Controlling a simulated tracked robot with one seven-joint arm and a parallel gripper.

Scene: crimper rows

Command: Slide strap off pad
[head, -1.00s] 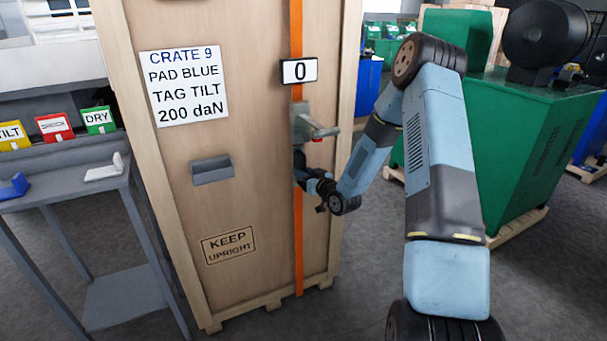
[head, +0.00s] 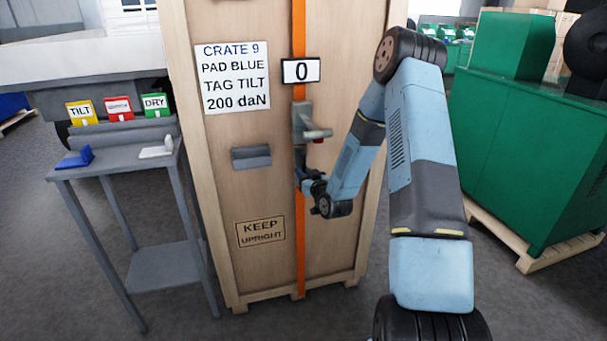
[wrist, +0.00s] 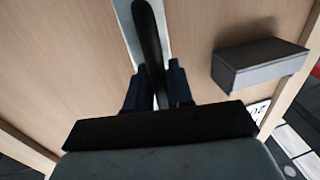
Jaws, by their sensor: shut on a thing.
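An orange strap (head: 299,235) runs vertically down the front of the wooden crate (head: 345,235). A grey tensioner (head: 303,118) with a red-tipped part sits on the strap, under a plate reading 0. My gripper (head: 303,175) is at the strap line just below the tensioner; the head view does not show its fingers clearly. In the wrist view my gripper (wrist: 158,85) is shut on a dark rounded bar (wrist: 148,35), which lies over a pale strip (wrist: 127,25). I cannot tell what the bar belongs to. The crate label reads PAD BLUE, TAG TILT, 200 daN.
A grey table (head: 115,165) stands left of the crate, holding a blue pad (head: 75,158), a white pad (head: 157,150) and TILT, red and DRY tags. A grey crate handle (head: 251,157) juts out left of the strap. A green machine (head: 535,150) on a pallet stands right.

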